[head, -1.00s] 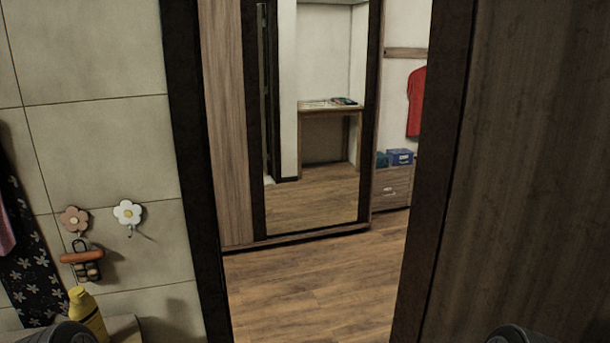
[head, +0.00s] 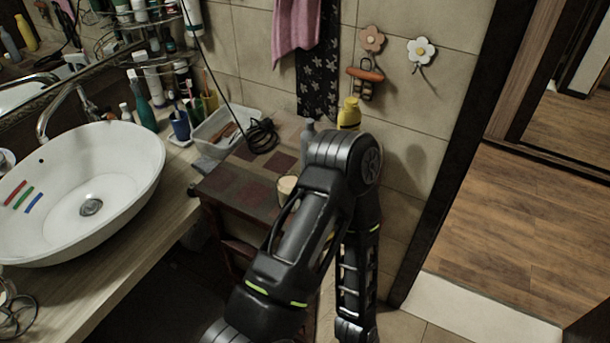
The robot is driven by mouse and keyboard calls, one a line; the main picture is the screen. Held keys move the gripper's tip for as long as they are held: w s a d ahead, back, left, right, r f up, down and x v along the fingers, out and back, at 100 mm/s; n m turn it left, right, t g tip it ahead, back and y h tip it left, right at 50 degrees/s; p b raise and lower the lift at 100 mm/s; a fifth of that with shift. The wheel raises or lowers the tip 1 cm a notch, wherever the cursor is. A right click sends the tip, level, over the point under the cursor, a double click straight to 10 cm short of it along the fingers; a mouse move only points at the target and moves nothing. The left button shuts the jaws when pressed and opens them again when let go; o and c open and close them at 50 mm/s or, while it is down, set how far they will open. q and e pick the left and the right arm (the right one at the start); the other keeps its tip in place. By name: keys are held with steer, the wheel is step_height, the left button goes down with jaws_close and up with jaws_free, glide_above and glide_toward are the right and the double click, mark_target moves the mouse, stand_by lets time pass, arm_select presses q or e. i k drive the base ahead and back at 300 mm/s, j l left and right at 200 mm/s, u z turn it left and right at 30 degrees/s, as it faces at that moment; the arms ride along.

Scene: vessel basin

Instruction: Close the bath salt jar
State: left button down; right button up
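A small round container with a pale tan top (head: 287,187) stands on the dark wooden cabinet (head: 228,188) in the head view. It may be the bath salt jar, but my arm hides part of it, and I cannot tell whether it is open. No separate lid can be made out. My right gripper is not in view.
A white basin (head: 120,165) sits on the wooden counter (head: 150,235) at left. A tray (head: 213,118) with a brush, a black cable (head: 262,135) and a yellow bottle (head: 349,113) are at the cabinet's back. Open wooden floor (head: 540,230) lies through the doorway at right.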

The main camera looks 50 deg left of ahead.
mark_target(286, 181)
steer(key=k+u, duration=0.2)
steer(key=u, duration=1.3)
